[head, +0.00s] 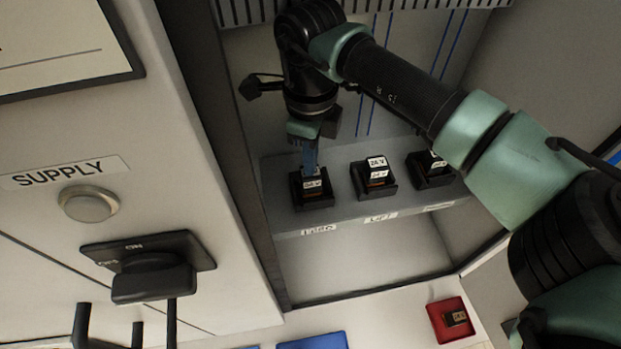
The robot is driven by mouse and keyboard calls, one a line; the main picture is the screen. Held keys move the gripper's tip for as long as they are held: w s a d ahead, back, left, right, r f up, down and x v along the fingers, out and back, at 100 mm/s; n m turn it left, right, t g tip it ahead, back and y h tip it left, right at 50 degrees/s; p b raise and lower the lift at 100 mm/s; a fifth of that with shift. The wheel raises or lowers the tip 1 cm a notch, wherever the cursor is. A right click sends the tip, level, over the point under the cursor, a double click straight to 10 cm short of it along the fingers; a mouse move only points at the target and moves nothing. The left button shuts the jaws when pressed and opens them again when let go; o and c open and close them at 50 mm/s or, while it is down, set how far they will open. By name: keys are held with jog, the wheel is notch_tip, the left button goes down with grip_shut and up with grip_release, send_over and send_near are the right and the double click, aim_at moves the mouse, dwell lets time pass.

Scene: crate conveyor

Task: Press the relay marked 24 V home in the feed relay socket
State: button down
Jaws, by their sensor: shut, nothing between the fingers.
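The feed relay socket (317,203) is the leftmost of three black sockets on a grey ledge inside an open cabinet. The label below it is small and seems to read FEED. A dark relay (312,185) with a white label, apparently 24 V, sits in this socket. I cannot tell how deep it sits. My gripper (310,168) is shut and points down at the relay's top, with nothing between its fingers. The fingertips are at or just above the relay, and I cannot tell whether they touch. They hide part of its top.
The middle socket, labelled LIFT, holds a relay (377,164) marked 24 V. A third relay (433,163) is partly behind my arm. A red tray (445,331) at lower right holds a loose relay (455,318). A supply switch (150,272) projects from the left panel.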

jog(key=shift+f+b, duration=0.3)
jog(key=shift+f, duration=0.15)
jog(key=shift+r, duration=0.15)
jog(key=shift+r+p, duration=1.7)
jog(key=shift+r, duration=1.25)
